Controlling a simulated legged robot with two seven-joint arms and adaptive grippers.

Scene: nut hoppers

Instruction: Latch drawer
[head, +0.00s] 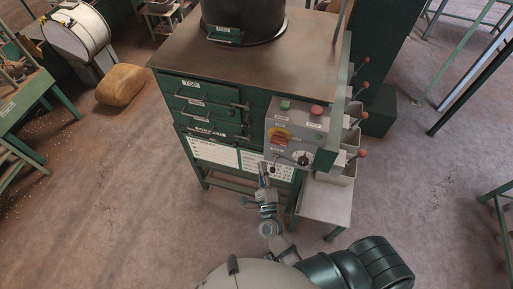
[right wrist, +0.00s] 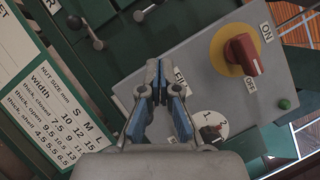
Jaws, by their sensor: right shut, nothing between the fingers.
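The green cabinet's drawers, including the top drawer (head: 193,91), look closed in the head view, stacked on its front left. Small dark latch levers, one upper (head: 240,106) and one lower (head: 240,138), sit at the drawers' right side. In the right wrist view, two levers with dark ball ends, one left (right wrist: 76,22) and one near the top middle (right wrist: 139,15), lie beyond the fingertips. My right gripper (head: 262,168) is shut and empty in front of the cabinet, below the control panel; its blue fingers (right wrist: 159,68) come together over the panel's left edge. My left gripper is out of view.
The grey control panel (right wrist: 210,84) carries a red switch (right wrist: 242,54) on a yellow disc and a numbered dial (right wrist: 209,126), close right of my fingers. A white size chart (right wrist: 42,105) is at left. Orange-knobbed levers (head: 363,153) stick out at the cabinet's right side.

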